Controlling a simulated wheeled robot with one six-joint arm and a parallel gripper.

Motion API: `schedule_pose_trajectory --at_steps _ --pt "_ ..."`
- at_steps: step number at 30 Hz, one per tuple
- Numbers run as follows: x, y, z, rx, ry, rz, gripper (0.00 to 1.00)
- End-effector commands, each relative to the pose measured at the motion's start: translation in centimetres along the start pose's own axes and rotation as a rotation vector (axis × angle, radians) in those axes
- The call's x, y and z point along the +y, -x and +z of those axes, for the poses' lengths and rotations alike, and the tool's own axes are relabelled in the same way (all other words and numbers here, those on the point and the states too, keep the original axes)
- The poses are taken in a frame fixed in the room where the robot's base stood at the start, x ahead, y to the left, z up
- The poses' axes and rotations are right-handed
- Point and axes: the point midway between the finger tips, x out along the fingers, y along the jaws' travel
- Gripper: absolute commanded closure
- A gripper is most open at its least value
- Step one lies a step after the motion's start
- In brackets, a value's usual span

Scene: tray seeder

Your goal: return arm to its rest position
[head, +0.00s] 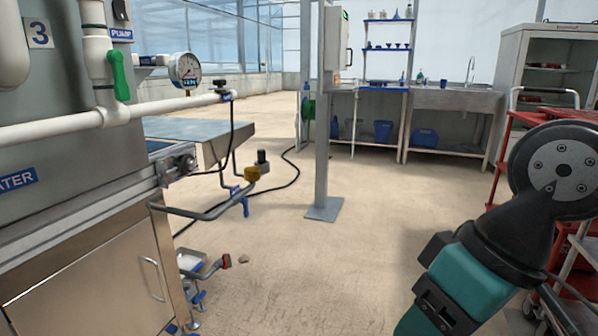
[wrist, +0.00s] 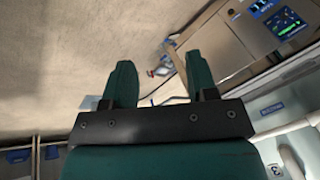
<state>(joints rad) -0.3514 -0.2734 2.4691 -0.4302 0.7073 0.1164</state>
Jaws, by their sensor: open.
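In the wrist view my gripper (wrist: 161,84) shows two teal fingers set wide apart on a black bar. It is open, with nothing between the fingers. In the head view my arm stands at the lower right, a grey round joint above a teal and black link; the fingertips cannot be seen there. The arm appears apart from the seeder machine (head: 90,245) on the left.
A pressure gauge (head: 186,70) and white pipe (head: 160,108) are on the machine. A grey post (head: 322,130) stands mid-floor. A red cart (head: 508,150) is at the right, behind my arm. A sink bench (head: 445,100) stands at the back. The floor (head: 290,270) between is open, with a black hose.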

Motion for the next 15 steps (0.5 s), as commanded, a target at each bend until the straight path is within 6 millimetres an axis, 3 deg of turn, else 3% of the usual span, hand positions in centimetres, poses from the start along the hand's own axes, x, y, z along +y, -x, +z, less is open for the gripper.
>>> schedule_pose_trajectory --at_steps 3,4,11,15 --pt "0.7 -0.4 4.0 -0.059 0.047 -0.035 0.47" --pt "0.2 1.0 3.2 -0.054 0.052 -0.033 0.47" --pt "-1.2 5.7 1.9 -0.054 0.052 -0.031 0.47" --pt "-2.3 9.3 0.9 -0.053 0.052 -0.031 0.47"
